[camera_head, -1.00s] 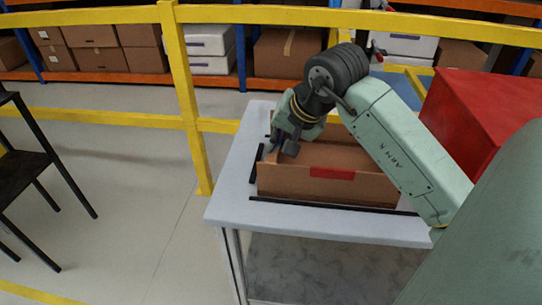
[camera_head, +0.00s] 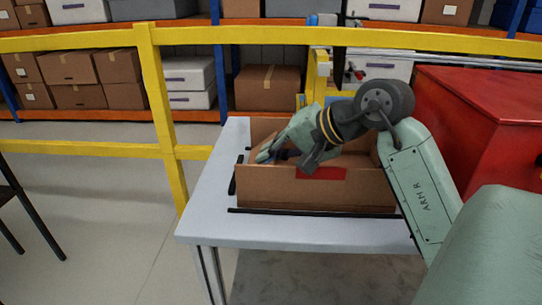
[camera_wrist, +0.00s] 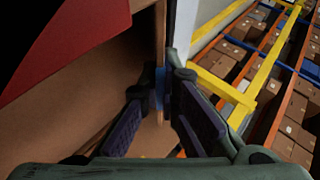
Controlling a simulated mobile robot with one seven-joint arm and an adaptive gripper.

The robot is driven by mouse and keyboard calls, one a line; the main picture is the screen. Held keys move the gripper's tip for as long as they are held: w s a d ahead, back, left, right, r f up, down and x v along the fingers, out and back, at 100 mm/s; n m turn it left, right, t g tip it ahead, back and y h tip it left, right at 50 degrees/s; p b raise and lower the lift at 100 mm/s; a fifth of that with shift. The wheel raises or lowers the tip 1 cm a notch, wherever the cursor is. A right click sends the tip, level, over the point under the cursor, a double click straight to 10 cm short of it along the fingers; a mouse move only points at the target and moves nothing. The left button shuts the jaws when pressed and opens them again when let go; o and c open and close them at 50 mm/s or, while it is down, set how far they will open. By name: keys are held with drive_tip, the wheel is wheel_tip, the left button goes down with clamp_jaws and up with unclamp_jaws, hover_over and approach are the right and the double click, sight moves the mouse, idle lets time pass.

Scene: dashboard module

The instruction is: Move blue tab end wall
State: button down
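An open cardboard box (camera_head: 310,198) with a red tab (camera_head: 321,173) on its front wall stands on the light table. My gripper (camera_head: 275,154) is at the box's left end, pointing down and left. In the wrist view, the end wall shows nearly edge-on, with a blue tab (camera_wrist: 161,95) on it. My gripper (camera_wrist: 163,110) has its dark finger pads apart, one on each side of this wall. The pads do not look clamped on it, though contact at the tips is hard to judge. My wrist hides part of the box's inside.
Black strips (camera_head: 300,211) lie on the table (camera_head: 206,215) along the box's front and left. A yellow rail (camera_head: 160,110) runs behind the table, and a red cabinet (camera_head: 480,120) stands at right.

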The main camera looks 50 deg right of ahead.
drive_tip(key=c, duration=1.8)
unclamp_jaws()
drive_tip(key=v, duration=1.2)
drive_tip(key=shift+c, duration=0.2)
